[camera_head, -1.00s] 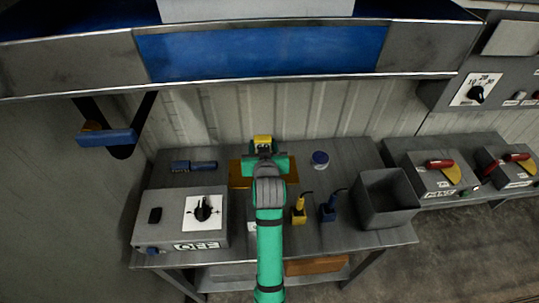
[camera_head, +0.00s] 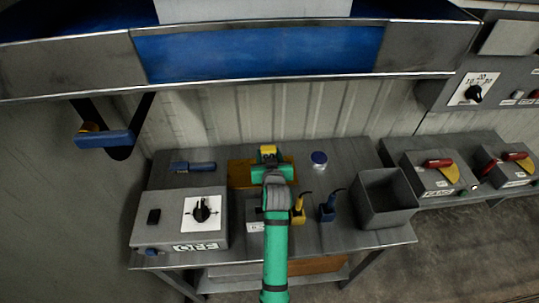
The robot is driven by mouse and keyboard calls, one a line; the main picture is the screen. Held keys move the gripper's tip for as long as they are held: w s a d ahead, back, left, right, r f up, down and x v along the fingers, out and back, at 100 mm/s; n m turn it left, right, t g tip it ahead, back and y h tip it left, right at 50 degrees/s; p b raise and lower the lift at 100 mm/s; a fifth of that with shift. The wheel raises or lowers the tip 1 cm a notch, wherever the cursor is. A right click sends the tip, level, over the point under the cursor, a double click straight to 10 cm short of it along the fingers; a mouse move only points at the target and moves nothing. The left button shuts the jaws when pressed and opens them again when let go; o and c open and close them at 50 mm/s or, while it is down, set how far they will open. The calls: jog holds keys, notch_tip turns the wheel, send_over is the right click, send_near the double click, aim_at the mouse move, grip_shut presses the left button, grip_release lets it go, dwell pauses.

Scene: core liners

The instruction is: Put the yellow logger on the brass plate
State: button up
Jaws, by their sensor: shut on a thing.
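The yellow logger (camera_head: 268,150) shows just beyond the end of my green arm, over the back right part of the brass plate. My gripper (camera_head: 268,158) is shut on it, with the fingers mostly hidden by my wrist. The brass plate (camera_head: 240,173) lies flat on the grey table, partly covered by my arm. I cannot tell whether the logger touches the plate or hangs a little above it.
On the table are a blue-handled tool (camera_head: 193,167), a blue-lidded round container (camera_head: 319,159), a yellow device (camera_head: 298,215), a blue device (camera_head: 327,211), a grey open bin (camera_head: 388,200) and a dial box (camera_head: 180,219). A blue-fronted overhead beam (camera_head: 260,52) spans above.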

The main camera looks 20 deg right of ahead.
jog(key=o, duration=1.1)
jog(key=shift+d+f, duration=0.1)
jog(key=v, duration=0.7)
jog(key=shift+s+r, duration=0.25)
jog(key=shift+s, duration=0.05)
